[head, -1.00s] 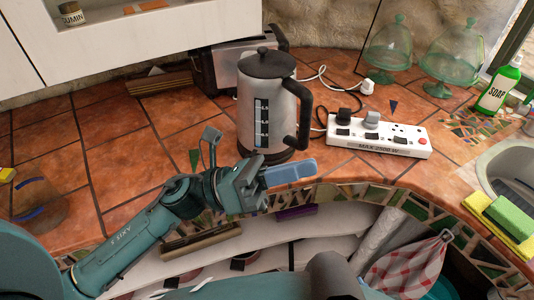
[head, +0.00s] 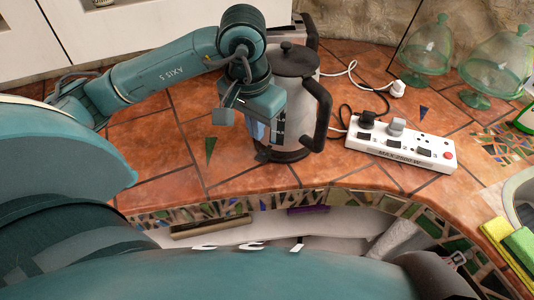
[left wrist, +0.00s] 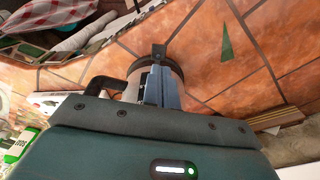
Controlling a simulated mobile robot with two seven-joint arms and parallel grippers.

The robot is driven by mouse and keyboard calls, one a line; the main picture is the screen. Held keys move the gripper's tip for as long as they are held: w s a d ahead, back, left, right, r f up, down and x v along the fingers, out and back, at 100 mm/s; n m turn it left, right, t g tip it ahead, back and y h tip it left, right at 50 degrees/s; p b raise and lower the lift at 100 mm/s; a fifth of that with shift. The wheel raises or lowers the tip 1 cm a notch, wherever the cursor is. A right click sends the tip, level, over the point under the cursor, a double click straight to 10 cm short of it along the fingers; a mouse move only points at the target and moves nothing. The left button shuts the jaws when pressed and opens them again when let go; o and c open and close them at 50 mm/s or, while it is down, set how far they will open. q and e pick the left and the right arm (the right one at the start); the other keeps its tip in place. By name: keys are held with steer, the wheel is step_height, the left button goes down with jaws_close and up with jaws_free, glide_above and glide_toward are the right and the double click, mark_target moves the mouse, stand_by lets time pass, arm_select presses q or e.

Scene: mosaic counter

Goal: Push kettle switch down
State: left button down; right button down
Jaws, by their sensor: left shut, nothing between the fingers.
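The silver kettle (head: 299,105) with black lid, handle and base stands upright on the tiled counter. Its dark switch (head: 263,155) juts out low at the front left of the base; it also shows in the left wrist view (left wrist: 158,49). My left gripper (head: 258,136) is shut and empty, pointing down at the kettle's left front, with its blue fingers just above the switch. In the left wrist view the fingers (left wrist: 160,75) line up with the switch; I cannot tell whether they touch it. The gripper hides part of the kettle's body. My right gripper is not in view.
A white power strip (head: 402,147) with plugs lies right of the kettle. Green glass domes (head: 429,48) stand at the back right. A toaster is partly hidden behind the kettle. The counter's front edge is close; tiles to the left are clear.

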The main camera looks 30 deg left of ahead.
arm_select(q)
steer(key=b, duration=0.3)
glide_above(260, 158)
steer(key=f, duration=0.5)
steer(key=shift+s+f, duration=0.15)
steer(key=shift+s, duration=0.2)
steer(key=shift+w+d+f, duration=0.1)
steer(key=shift+f, duration=0.8)
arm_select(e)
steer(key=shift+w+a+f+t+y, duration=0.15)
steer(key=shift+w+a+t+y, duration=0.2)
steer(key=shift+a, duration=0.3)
